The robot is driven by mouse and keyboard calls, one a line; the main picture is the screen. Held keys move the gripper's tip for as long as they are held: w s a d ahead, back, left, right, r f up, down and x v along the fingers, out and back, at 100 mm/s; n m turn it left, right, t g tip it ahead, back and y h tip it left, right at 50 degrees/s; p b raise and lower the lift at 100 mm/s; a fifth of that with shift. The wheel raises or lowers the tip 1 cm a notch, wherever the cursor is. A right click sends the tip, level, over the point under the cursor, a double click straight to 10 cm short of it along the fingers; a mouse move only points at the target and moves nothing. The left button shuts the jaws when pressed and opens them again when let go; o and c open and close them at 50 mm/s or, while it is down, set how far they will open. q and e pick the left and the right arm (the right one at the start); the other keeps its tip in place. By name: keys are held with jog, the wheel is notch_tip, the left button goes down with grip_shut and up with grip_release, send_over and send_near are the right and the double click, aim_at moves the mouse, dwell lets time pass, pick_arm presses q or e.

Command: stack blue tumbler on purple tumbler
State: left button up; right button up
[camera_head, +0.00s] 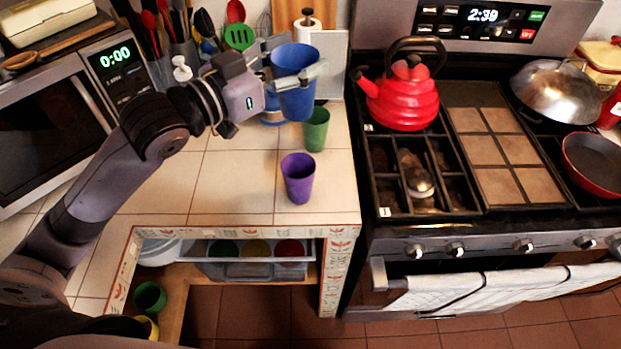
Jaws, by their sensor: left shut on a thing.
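The blue tumbler (297,98) is held upright in my left gripper (294,77), which is shut on it with its fingers around the upper part. The blue tumbler is up in the air above the tiled counter, behind and above the purple tumbler. The purple tumbler (298,178) stands upright and empty on the counter near its front edge. The two tumblers are apart. My right gripper is not in view.
A green tumbler (316,130) stands behind the purple one, partly hidden by the blue tumbler. A stove with a red kettle (403,95) is to the right. A microwave (50,125) and utensils are at the left. The counter left of the purple tumbler is clear.

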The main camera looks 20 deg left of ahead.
aim_at(294, 98)
pick_arm(q)
jog(key=f, duration=0.7)
jog(key=shift+a+f, duration=0.25)
jog(key=shift+a, duration=0.05)
notch_tip(294, 98, down, 12)
jog(key=shift+d, duration=0.15)
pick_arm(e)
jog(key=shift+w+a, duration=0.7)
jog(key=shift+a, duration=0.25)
pick_arm(q)
jog(key=o, duration=1.3)
jog(key=shift+f, duration=0.1)
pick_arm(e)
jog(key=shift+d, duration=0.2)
